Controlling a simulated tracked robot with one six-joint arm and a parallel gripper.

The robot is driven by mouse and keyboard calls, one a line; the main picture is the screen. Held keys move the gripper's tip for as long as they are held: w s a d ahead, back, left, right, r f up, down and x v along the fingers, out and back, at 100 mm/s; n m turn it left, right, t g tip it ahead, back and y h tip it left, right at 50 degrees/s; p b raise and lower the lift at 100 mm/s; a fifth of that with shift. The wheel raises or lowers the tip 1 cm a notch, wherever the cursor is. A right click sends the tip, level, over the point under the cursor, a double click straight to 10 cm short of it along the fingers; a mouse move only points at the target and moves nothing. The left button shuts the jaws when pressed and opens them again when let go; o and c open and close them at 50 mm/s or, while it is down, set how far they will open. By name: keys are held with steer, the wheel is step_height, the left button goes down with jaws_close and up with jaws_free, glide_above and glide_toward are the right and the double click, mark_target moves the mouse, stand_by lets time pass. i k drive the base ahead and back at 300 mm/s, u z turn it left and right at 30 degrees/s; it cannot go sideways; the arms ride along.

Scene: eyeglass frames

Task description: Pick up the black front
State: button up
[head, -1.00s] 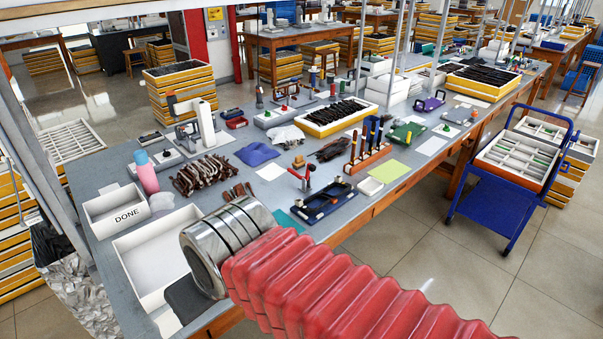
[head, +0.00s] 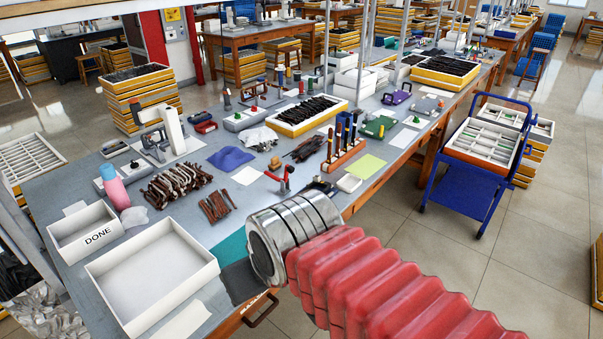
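My arm reaches in from the lower right, with a red ribbed sleeve and a shiny metal wrist. A dark flat part of my gripper (head: 242,281) shows past the wrist, over the bench's front edge. Its fingertips cannot be made out, nor whether it is open or shut. I cannot single out one black front. Several dark frame parts lie in a yellow-sided tray (head: 307,116) at the back middle, and a loose dark pile (head: 306,149) lies in front of it.
An empty white tray (head: 130,314) and a white DONE box (head: 70,246) stand at the left front. Brown bundles (head: 216,206), a pink bottle (head: 114,187), a red clamp (head: 281,181) and a tool rack (head: 343,160) crowd the bench. A blue cart (head: 462,192) stands right on open floor.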

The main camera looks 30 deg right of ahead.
mark_target(318, 182)
steer(key=z, duration=2.05)
steer(key=k, duration=0.7)
steer(key=u, duration=1.05)
steer(key=i, duration=0.35)
steer(key=z, duration=0.05)
